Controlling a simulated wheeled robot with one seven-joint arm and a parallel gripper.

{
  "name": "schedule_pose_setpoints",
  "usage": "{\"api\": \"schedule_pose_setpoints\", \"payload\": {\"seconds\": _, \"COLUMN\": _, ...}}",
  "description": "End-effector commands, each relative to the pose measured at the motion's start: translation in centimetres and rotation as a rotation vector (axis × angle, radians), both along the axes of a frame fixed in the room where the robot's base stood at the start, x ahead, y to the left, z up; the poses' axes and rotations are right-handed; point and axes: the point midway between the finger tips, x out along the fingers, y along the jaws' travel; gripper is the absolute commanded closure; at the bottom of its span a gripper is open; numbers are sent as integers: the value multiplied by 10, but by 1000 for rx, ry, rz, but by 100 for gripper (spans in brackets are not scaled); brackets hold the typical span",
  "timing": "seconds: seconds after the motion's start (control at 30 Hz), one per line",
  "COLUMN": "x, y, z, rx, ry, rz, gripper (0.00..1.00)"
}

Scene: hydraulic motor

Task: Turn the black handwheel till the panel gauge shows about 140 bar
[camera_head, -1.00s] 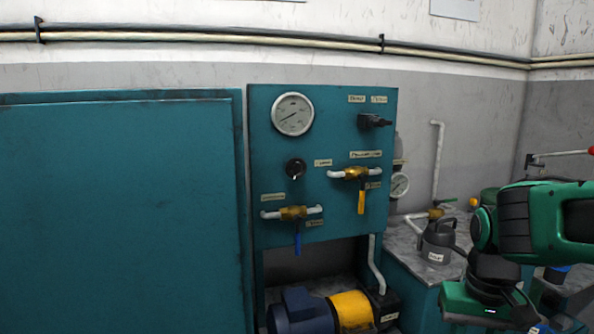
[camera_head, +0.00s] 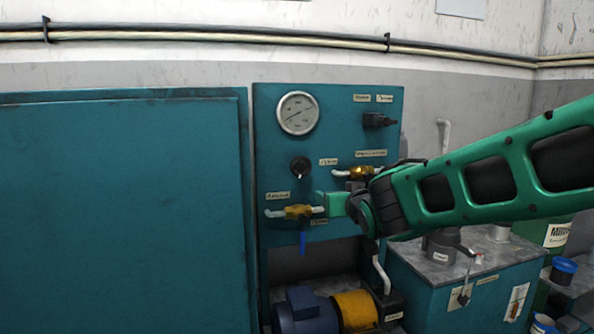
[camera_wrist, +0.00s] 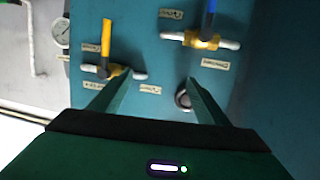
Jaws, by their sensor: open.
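The black handwheel (camera_head: 300,167) seems to be the round black knob with a pale mark on the teal panel (camera_head: 275,240). It also shows in the wrist view (camera_wrist: 182,99), beside the right finger and partly hidden by it. The panel gauge (camera_head: 298,113) is above it; its needle points to the lower left and its numbers are too small to read. My gripper (camera_head: 331,203) is below and right of the handwheel, in front of the panel. In the wrist view my gripper (camera_wrist: 158,80) is open with nothing between its fingers.
The brass valve with the blue lever (camera_head: 298,211) is left of my gripper. The brass valve with the yellow lever (camera_wrist: 106,69) is partly behind my arm in the head view. A black switch (camera_head: 378,120) is at the upper right. A pump motor (camera_head: 305,312) stands below.

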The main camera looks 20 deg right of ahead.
Motion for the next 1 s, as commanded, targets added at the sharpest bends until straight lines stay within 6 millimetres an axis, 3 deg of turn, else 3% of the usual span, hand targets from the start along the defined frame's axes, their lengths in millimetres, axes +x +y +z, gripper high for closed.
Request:
{"api": "schedule_pose_setpoints", "payload": {"seconds": 0.1, "x": 16, "y": 37, "z": 26, "rx": 6, "ry": -125, "rz": 75, "gripper": 31}}
{"api": "schedule_pose_setpoints", "payload": {"seconds": 0.3, "x": 24, "y": 63, "z": 48, "rx": 17, "ry": -223, "rz": 131, "gripper": 31}}
{"api": "schedule_pose_setpoints", "payload": {"seconds": 0.47, "x": 38, "y": 65, "z": 49, "rx": 18, "ry": -227, "rz": 134, "gripper": 31}}
{"api": "schedule_pose_setpoints", "payload": {"seconds": 1.0, "x": 118, "y": 64, "z": 49, "rx": 16, "ry": -226, "rz": 132, "gripper": 31}}
